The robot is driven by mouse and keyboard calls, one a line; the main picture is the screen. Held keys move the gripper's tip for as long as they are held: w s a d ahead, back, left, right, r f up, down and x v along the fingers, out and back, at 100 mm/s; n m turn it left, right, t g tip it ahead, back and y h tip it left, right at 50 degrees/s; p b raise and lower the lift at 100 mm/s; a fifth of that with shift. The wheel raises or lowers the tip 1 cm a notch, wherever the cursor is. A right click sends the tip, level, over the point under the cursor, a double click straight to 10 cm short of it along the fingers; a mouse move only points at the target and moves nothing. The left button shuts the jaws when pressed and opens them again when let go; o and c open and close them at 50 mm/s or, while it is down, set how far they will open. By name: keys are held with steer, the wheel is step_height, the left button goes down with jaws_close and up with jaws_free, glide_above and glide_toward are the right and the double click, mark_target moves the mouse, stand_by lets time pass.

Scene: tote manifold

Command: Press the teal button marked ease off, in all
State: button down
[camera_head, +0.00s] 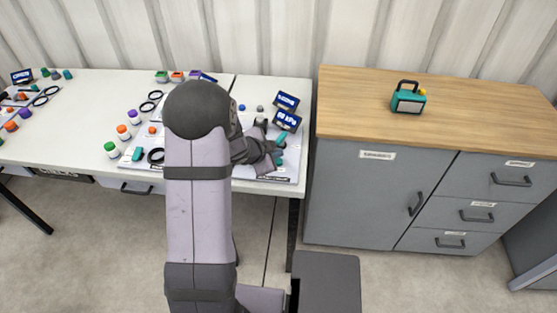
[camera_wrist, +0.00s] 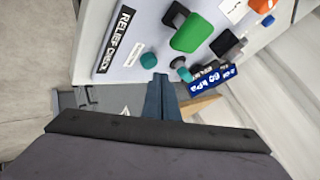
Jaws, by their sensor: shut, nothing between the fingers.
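My gripper (camera_wrist: 161,84) is shut and empty, with its fingertips over the near edge of the panel (camera_wrist: 112,70). In the wrist view a small round teal button (camera_wrist: 148,60) lies just beyond the fingertips, with a small label beside it too small to read. A second teal piece (camera_wrist: 181,67) on a dark stem stands just right of the fingertips. I cannot read which is marked ease off, nor tell whether the fingers touch either one. In the head view my gripper (camera_head: 273,160) is at the panel's right end, partly hidden by my arm.
A larger green knob (camera_wrist: 192,33) and a display reading 60 kPa (camera_wrist: 212,79) stand near the fingers. A "RELIEF CHECK" label (camera_wrist: 115,40) is on the panel. In the head view, several coloured-cap bottles (camera_head: 122,131) stand left of my arm. A wooden-topped cabinet (camera_head: 450,115) stands right.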

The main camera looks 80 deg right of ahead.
stand_by(0.4)
steer(key=shift+f+b, duration=0.3)
steer(key=shift+f, duration=0.15)
steer(key=shift+f+b, duration=0.4)
steer(key=shift+f, duration=0.1)
stand_by(0.7)
steer(key=shift+r, duration=0.15)
stand_by(0.3)
steer(key=shift+r+p, duration=0.8)
steer(key=shift+p, duration=0.25)
step_height(320, 180, up, 5)
steer(key=p, duration=0.5)
stand_by(0.5)
